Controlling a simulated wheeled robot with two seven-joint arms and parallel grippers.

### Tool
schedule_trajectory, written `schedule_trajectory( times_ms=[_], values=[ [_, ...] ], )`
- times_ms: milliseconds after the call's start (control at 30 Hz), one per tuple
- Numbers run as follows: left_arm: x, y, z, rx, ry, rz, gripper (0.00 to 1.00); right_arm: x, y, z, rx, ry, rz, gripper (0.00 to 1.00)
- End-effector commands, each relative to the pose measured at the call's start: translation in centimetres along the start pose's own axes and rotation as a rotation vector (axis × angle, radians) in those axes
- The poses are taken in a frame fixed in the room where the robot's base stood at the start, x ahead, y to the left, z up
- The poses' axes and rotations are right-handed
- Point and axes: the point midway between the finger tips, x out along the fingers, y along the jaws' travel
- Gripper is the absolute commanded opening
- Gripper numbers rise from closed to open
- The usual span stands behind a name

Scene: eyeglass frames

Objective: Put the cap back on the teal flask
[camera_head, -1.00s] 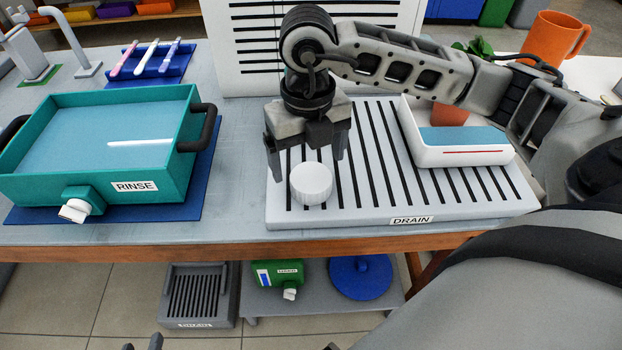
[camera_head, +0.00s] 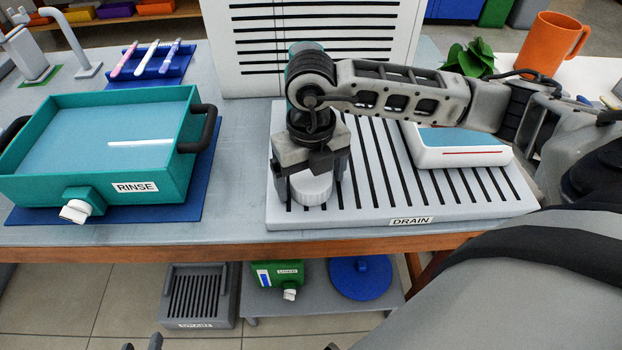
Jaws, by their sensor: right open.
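A white ridged round cap (camera_head: 312,190) sits on the slotted drain board (camera_head: 350,217), near its front left. My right gripper (camera_head: 309,180) points down over the cap with its fingers open, one on each side of it. I cannot tell whether the fingers touch the cap. A small teal rounded edge (camera_head: 304,47) shows behind my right wrist. It may be part of the teal flask, but the wrist hides the rest. Dark tips that look like my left gripper (camera_head: 142,344) show at the bottom edge, mostly cut off.
A teal rinse basin (camera_head: 180,160) with dark handles stands on a blue mat at left. A white tray with a blue inside (camera_head: 465,157) lies on the board's right. A white slotted panel (camera_head: 260,90) stands behind. An orange mug (camera_head: 540,45) and a plant (camera_head: 470,58) are at back right.

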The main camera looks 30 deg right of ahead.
Motion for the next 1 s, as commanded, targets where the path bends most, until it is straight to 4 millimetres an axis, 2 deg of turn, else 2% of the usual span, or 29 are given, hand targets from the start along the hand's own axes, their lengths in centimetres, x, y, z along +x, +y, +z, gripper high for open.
schedule_trajectory(
  times_ms=[100, 267, 667, 767, 900, 1000],
  values=[
    [0.1, 0.0, -0.1, 0.0, 0.003, 0.0, 0.36, 0.0, 0.0, 0.0, 0.0, 0.0, 0.0, 0.85],
    [0.1, 0.0, -0.2, 0.001, 0.005, 0.0, 0.36, -0.1, 0.0, 0.0, 0.0, 0.0, 0.0, 0.41],
    [0.0, 0.0, -0.2, 0.001, 0.005, 0.001, 0.36, -0.4, 0.0, 0.1, 0.0, -0.002, 0.001, 0.4],
    [0.0, 0.0, -0.3, 0.001, 0.004, 0.0, 0.36, -1.2, 0.0, 0.1, 0.001, -0.003, 0.001, 0.4],
    [-0.1, 0.0, -0.3, 0.002, 0.002, 0.0, 0.36, -3.3, 0.0, 0.1, -0.002, -0.005, 0.002, 0.4],
    [-0.2, 0.0, -0.2, 0.002, 0.0, -0.001, 0.36, -5.2, -0.1, -1.6, -0.005, -0.006, 0.001, 0.4]
  ],
)
